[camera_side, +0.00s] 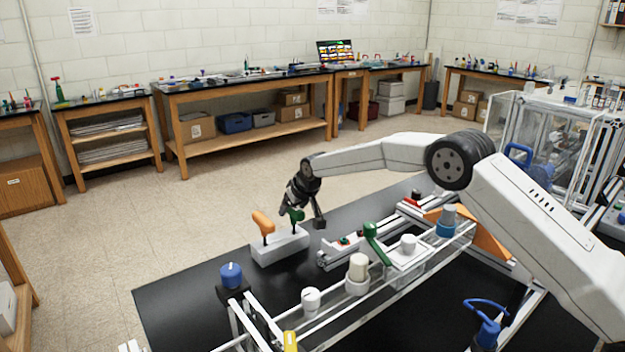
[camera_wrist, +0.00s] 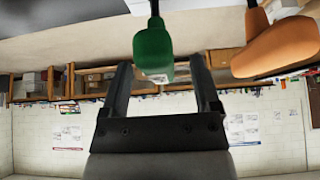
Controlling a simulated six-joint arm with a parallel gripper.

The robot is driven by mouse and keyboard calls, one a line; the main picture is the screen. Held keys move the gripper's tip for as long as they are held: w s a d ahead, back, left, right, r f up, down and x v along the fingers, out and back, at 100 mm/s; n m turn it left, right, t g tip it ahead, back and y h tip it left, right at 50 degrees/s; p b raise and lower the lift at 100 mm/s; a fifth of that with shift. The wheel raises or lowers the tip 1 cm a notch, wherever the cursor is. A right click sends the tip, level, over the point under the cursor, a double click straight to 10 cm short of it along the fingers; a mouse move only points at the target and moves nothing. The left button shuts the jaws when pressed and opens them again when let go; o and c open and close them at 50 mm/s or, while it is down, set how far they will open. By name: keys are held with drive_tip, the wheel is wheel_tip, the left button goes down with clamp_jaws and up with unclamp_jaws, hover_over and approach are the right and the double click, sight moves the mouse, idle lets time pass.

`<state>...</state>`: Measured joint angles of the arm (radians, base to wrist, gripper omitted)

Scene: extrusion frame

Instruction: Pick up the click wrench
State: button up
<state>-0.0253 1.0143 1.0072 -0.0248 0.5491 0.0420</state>
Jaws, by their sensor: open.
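A white holder block (camera_side: 281,247) stands on the black table with two handled tools upright in it. One has an orange handle (camera_side: 263,222), the other a green handle (camera_side: 296,215); the frames do not show which is the click wrench. My gripper (camera_side: 304,212) is open and empty, down at the green handle. In the wrist view the green handle (camera_wrist: 153,48) shows between the two fingers of my gripper (camera_wrist: 160,72), apart from both. The orange handle (camera_wrist: 277,47) is to the right, outside the fingers. The tools' lower ends are hidden in the holder.
A blue-capped part (camera_side: 231,275) stands in front of the holder. The black table (camera_side: 180,310) is bare at the front left.

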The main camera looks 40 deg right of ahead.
drive_tip(key=shift+w+f, duration=0.2)
drive_tip(key=shift+f, duration=0.1)
idle(0.4)
clamp_jaws()
